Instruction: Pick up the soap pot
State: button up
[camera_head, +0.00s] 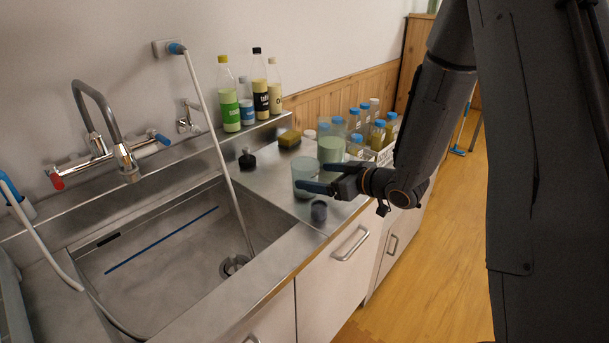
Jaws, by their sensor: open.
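No label that I can read marks the soap pot, so I cannot tell which vessel it is. A pale, see-through jar (303,170) stands on the steel worktop right of the sink. A taller green jar (331,149) stands just behind it to the right. A small dark pot (318,211) is in front, near the worktop edge. A small black pot with a narrow top (247,161) is by the sink's back right corner. My gripper (311,176) is open, fingers pointing left, at the pale jar. One finger overlaps its lower part; I cannot tell whether they touch.
Several bottles (230,105) stand on the back ledge. Several blue-capped jars (377,134) crowd the worktop behind my gripper.

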aim_at(295, 174)
jog(key=shift+w+a+f+y, duration=0.4)
jog(key=shift+w+a+f, duration=0.1)
jog(key=shift+a, duration=0.2)
jog(key=x, duration=0.3)
jog(key=p+x, duration=0.1)
jog(key=x, duration=0.2)
jog(key=shift+s+a+r, duration=0.15)
jog(key=shift+s+a, duration=0.05)
jog(key=shift+s, duration=0.05)
jog(key=shift+w+a+p, duration=0.25)
jog(key=shift+w+p, duration=0.05)
jog(key=shift+w, duration=0.1)
jog(key=c, duration=1.2)
jog(key=shift+r+b, duration=0.75)
jog(key=shift+r, duration=4.1)
